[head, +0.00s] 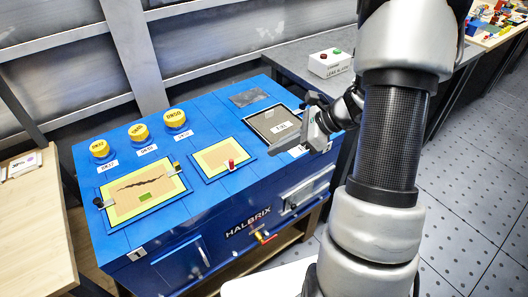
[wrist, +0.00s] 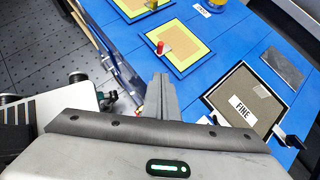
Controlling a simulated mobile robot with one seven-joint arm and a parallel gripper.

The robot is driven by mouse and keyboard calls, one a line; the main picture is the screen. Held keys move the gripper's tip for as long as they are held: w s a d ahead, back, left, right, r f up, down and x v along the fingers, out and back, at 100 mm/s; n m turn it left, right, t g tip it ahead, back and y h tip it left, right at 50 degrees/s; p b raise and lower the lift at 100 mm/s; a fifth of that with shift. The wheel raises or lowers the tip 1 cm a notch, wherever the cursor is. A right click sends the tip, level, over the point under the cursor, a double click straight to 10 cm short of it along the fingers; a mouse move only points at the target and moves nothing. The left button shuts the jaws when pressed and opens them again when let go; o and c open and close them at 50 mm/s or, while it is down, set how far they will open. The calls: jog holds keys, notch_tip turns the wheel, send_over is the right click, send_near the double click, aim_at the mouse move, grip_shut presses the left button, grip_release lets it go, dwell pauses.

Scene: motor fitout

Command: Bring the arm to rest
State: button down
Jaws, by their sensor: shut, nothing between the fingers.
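My gripper (head: 293,137) is shut and empty in the head view. It hangs above the right part of the blue HALBRIX bench (head: 200,217), near the grey framed panel with a white label (head: 273,123). In the wrist view its closed fingers (wrist: 161,97) point over the bench's front edge, left of that panel, whose label reads FINE (wrist: 243,107). My arm comes up from the bottom right of the head view and hides part of the bench's right end.
Yellow caps (head: 174,118) stand at the bench's back left. A yellow-framed panel with a dark crack (head: 143,193) and a smaller one with a red peg (head: 219,158) lie on top. A white box with red and green buttons (head: 329,63) stands on the grey table behind.

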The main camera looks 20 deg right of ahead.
jog(key=shift+v, duration=0.95)
jog(key=s+a+r+n+g+h, duration=0.2)
jog(key=s+a+r+n+h, duration=0.1)
jog(key=s+a+r+n, duration=0.65)
jog(key=s+d+r+n+t+h, duration=0.1)
jog(key=s+r+n+t+h, duration=0.4)
jog(key=s+r+n, duration=0.65)
notch_tip(320, 180, up, 11)
jog(key=w+n+g+p, duration=0.1)
jog(key=w+n+p, duration=0.1)
jog(key=p, duration=1.2)
jog(key=shift+w+d+r+g, duration=0.2)
jog(key=shift+w+g, duration=0.1)
jog(key=shift+w, duration=0.05)
